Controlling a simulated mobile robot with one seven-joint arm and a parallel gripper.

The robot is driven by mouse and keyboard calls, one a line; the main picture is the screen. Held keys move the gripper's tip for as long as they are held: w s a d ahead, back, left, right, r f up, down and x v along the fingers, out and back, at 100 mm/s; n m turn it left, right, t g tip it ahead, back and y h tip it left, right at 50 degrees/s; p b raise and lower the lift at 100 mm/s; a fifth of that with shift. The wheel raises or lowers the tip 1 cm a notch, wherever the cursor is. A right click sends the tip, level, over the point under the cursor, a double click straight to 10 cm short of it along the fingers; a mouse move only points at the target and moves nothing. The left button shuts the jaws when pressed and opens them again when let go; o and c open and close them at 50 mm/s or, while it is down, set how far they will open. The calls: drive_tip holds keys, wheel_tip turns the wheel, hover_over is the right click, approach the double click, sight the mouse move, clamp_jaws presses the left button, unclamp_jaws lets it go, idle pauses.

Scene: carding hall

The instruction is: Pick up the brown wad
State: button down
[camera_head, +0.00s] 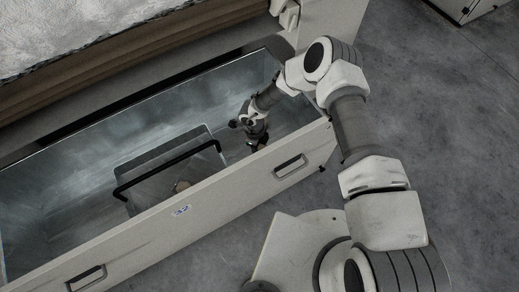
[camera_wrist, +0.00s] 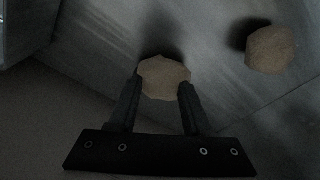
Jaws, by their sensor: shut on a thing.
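In the wrist view, a rounded brown wad (camera_wrist: 163,77) sits between the two fingertips of my gripper (camera_wrist: 160,92), which is shut on it. A dark shadow lies just beyond the wad on the grey surface; I cannot tell if the wad still touches that surface. A second, similar brown wad (camera_wrist: 270,48) lies apart at the upper right. In the head view, my gripper (camera_head: 257,143) points down inside the right part of a long open drawer (camera_head: 235,184). The wad in the gripper cannot be made out there.
The drawer's front wall passes close by my arm. White fluffy material (camera_head: 70,30) lies above the drawer.

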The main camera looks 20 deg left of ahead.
drive_tip(key=shift+r+p, duration=0.3)
drive_tip(key=shift+r, duration=0.25)
wheel_tip(320, 180, up, 3)
drive_tip(key=shift+f+p, duration=0.2)
drive_tip(key=shift+p, duration=0.5)
drive_tip(key=w+a+b, duration=0.1)
drive_tip(key=w+a, duration=0.2)
drive_tip(key=a, duration=0.1)
drive_tip(key=w+a+b, duration=0.1)
drive_tip(key=w+a, duration=0.2)
drive_tip(key=a, duration=0.1)
drive_tip(key=w+a+b, duration=0.1)
drive_tip(key=w+a, duration=0.2)
drive_tip(key=a, duration=0.1)
drive_tip(key=shift+w+a+f+b, duration=0.15)
drive_tip(key=shift+w+f+b, duration=0.25)
drive_tip(key=shift+w+a+r+b, duration=0.25)
drive_tip(key=shift+w+a+b, duration=0.55)
drive_tip(key=shift+b, duration=0.4)
